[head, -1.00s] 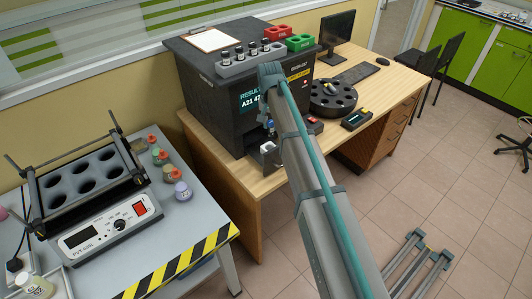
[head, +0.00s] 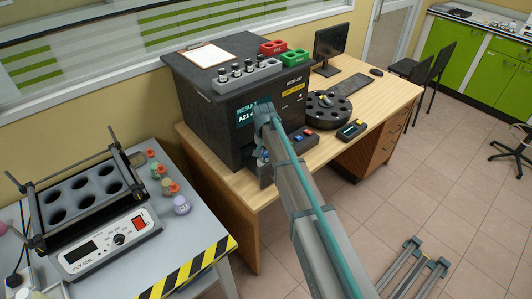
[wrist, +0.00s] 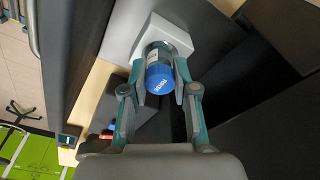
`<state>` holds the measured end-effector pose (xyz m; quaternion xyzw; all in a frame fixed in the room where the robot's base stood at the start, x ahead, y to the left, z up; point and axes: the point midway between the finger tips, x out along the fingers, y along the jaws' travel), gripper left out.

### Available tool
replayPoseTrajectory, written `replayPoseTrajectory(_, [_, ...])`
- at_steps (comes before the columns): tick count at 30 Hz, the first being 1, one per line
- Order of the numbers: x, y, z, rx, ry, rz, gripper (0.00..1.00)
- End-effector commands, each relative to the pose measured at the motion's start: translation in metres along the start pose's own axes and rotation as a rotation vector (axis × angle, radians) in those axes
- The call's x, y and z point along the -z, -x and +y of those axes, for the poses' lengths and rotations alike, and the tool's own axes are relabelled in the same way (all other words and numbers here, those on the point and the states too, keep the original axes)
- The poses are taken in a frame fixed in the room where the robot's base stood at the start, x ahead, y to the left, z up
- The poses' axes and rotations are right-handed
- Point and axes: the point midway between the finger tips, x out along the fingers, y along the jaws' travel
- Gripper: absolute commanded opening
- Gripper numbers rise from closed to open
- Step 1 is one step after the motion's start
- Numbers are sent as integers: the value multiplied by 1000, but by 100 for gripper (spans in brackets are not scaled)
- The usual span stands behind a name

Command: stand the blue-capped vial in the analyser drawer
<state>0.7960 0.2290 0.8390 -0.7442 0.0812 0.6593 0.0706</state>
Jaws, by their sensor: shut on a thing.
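The blue-capped vial (wrist: 160,77) is between the two fingers of my gripper (wrist: 163,92) in the wrist view, cap towards the camera. Its clear glass body shows beyond the cap and reaches the pale block (wrist: 192,38) of the analyser drawer. I cannot tell whether the vial's base is seated in it. The black analyser (head: 222,125) stands on the wooden desk in the head view. My gripper is low at its front face, mostly hidden behind my arm.
On the analyser lie a clipboard (head: 208,55), a grey rack of vials (head: 247,76), a red tray (head: 272,47) and a green tray (head: 294,58). A black carousel (head: 328,109) stands to the right. A heater bench (head: 100,235) is at the left.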

Motion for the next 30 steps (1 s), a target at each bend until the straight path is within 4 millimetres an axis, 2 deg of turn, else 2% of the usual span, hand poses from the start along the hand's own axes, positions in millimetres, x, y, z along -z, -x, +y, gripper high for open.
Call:
replayPoseTrajectory(8, [0,-3,0,0,0,0,0])
replayPoseTrajectory(9, [0,-3,0,0,0,0,30])
replayPoseTrajectory(13, [0,-3,0,0,0,0,51])
replayPoseTrajectory(14, [0,-3,0,0,0,0,53])
replayPoseTrajectory(23, [0,-1,0,0,0,0,53])
replayPoseTrajectory(30, [0,17,0,1,0,1,53])
